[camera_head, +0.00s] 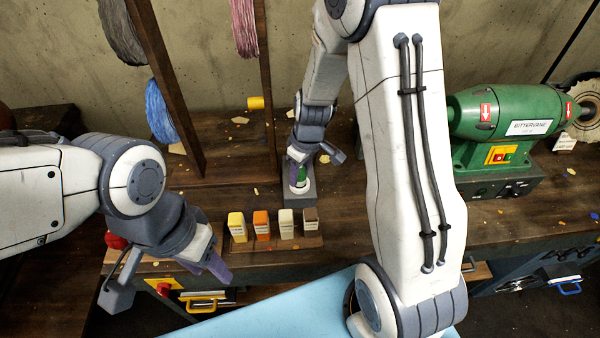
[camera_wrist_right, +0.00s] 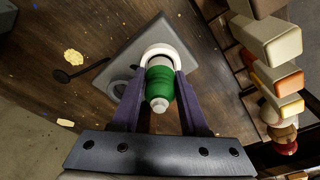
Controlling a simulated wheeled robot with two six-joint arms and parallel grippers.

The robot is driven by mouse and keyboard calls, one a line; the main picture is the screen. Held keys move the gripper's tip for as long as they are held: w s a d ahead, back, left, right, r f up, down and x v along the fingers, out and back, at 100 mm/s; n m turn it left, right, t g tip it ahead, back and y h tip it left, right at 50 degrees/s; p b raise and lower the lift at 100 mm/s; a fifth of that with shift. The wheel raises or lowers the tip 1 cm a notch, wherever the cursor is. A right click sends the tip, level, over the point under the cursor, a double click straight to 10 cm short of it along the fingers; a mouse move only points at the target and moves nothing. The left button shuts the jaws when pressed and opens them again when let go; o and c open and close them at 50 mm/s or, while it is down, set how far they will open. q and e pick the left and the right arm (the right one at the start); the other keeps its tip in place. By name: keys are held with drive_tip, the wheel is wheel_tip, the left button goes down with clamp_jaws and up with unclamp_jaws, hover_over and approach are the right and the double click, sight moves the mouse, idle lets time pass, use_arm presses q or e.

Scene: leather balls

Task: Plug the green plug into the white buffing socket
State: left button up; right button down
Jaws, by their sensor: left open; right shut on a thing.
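My right gripper (camera_head: 303,162) is shut on the green plug (camera_head: 302,174) above a grey block (camera_head: 308,197) on the bench. In the right wrist view the plug (camera_wrist_right: 160,84) sits between the purple fingers (camera_wrist_right: 158,88), its pale tip toward the camera. A white ring, the white socket (camera_wrist_right: 158,49), shows at the plug's far end on the grey block (camera_wrist_right: 138,48). The plug lines up with the ring; how deep it sits is hidden. A darker round socket (camera_wrist_right: 120,90) lies beside it. My left gripper (camera_head: 214,262) is open and empty at the bench's front.
A row of coloured blocks (camera_head: 262,226) stands in front of the grey block. A green buffing machine (camera_head: 505,125) stands at the right. Yarn hanks (camera_head: 160,110) hang from wooden posts at the left. A black cable (camera_wrist_right: 75,72) lies by the block.

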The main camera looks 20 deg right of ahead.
drive_tip(key=shift+f+b, duration=0.35)
drive_tip(key=shift+b, duration=0.25)
idle(1.5)
drive_tip(key=shift+s+f+b, duration=0.15)
drive_tip(key=shift+f+b, duration=0.2)
drive_tip(key=shift+s+f, duration=0.15)
drive_tip(key=shift+f, duration=0.05)
idle(0.5)
drive_tip(key=shift+r+p, duration=0.5)
drive_tip(key=shift+r, duration=0.25)
drive_tip(key=shift+w+r, duration=0.1)
drive_tip(key=shift+w, duration=0.1)
